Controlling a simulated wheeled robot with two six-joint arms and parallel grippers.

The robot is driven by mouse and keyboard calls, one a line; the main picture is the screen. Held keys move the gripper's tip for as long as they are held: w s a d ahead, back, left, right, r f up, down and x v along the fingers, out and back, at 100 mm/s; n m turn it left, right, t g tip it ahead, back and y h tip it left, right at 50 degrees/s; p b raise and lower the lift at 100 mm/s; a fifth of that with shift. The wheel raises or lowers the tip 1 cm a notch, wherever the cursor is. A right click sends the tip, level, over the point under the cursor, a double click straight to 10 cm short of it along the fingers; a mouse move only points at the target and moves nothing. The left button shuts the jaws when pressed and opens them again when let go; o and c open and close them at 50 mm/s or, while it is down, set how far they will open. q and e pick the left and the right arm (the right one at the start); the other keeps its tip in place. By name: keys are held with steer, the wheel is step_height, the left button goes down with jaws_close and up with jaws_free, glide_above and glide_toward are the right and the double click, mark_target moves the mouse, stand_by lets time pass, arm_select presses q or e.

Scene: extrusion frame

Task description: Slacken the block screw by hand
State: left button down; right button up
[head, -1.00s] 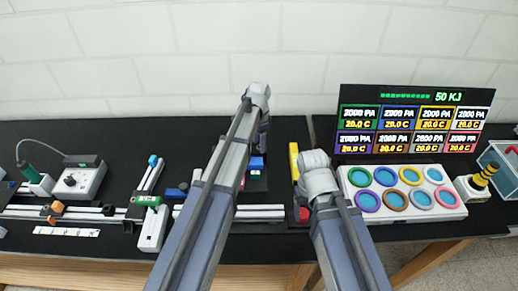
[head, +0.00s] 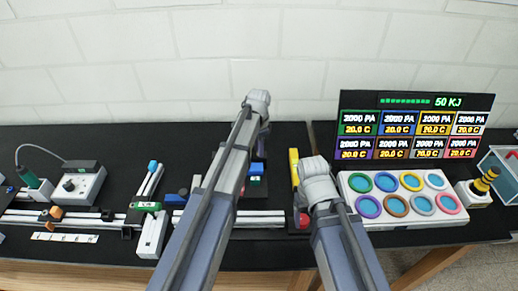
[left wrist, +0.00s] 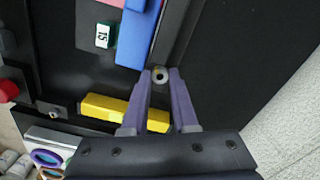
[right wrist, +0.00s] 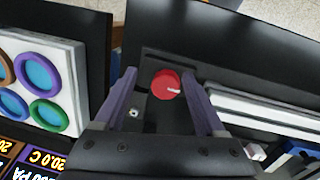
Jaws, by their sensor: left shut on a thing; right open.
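My left gripper (left wrist: 160,76) is shut on a small pale round screw head with a dark centre (left wrist: 160,73), at its fingertips in the left wrist view. The screw sits beside a blue block (left wrist: 138,38), on a dark surface. My right gripper (right wrist: 168,100) is open, its fingers apart on either side of a red knob (right wrist: 166,84) with a white mark. I cannot tell whether either finger touches the knob. In the head view my arms hide the screw and most of both grippers; part of the red knob (head: 304,220) shows.
A yellow bar (left wrist: 100,108) lies near the left gripper, and a white label reading 15 (left wrist: 104,36) is beside the blue block.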

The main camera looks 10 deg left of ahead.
arm_select(q)
steer(key=shift+n, duration=0.3)
steer(key=n, duration=0.6)
steer(key=shift+n, duration=0.3)
steer(key=n, duration=0.6)
steer(key=shift+s, duration=0.1)
steer(key=shift+n, duration=0.4)
steer(key=c, duration=0.7)
jaws_free()
steer(key=shift+r, duration=0.15)
arm_select(e)
steer(key=shift+r, duration=0.1)
